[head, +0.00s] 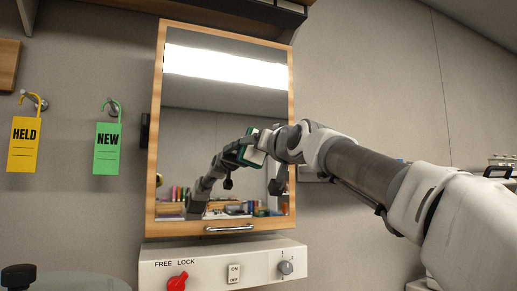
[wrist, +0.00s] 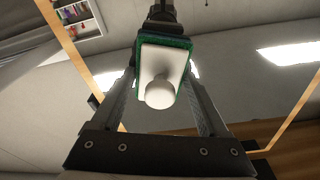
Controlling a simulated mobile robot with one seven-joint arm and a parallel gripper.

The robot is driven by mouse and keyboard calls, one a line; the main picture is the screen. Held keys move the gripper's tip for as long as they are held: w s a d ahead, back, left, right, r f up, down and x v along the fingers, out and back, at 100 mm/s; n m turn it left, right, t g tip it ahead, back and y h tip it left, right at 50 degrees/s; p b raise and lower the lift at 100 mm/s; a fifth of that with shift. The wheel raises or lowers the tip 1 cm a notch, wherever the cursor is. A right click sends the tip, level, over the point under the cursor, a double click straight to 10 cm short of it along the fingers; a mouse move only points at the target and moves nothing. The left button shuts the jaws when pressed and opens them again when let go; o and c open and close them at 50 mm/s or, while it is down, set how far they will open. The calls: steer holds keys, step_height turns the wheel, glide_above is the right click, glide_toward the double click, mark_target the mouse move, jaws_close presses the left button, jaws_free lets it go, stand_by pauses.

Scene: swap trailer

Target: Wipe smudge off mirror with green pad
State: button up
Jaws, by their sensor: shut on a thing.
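The mirror (head: 190,120) hangs on the wall in a wooden frame, with a metal handle at its lower edge. My gripper (head: 262,146) is in front of the mirror's right half. In the wrist view my gripper (wrist: 160,92) is shut on the green pad (wrist: 180,44), which has a white back and a round white knob. The pad's green edge also shows in the head view (head: 246,155), close to the glass; I cannot tell whether it touches. The arm's reflection shows in the glass. I cannot make out the smudge in either view.
A yellow HELD tag (head: 24,145) and a green NEW tag (head: 107,148) hang on hooks at left. A shelf edge overhangs the mirror.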

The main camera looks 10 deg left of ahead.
mark_target(229, 144)
steer(key=shift+w+d, duration=0.45)
steer(key=shift+d, duration=0.25)
steer(key=s+a+p, duration=0.2)
steer(key=a+p, duration=0.1)
steer(key=s+a+p, duration=0.1)
steer(key=a, duration=0.1)
steer(key=shift+r+p, duration=0.25)
steer(key=shift+p, duration=0.05)
steer(key=s+a+p, duration=0.1)
steer(key=p, duration=0.2)
steer(key=shift+a+p, duration=0.3)
steer(key=shift+p, duration=0.05)
steer(key=shift+s+a+f+p, duration=0.15)
steer(key=shift+a+f+p, duration=0.05)
steer(key=shift+p, duration=0.25)
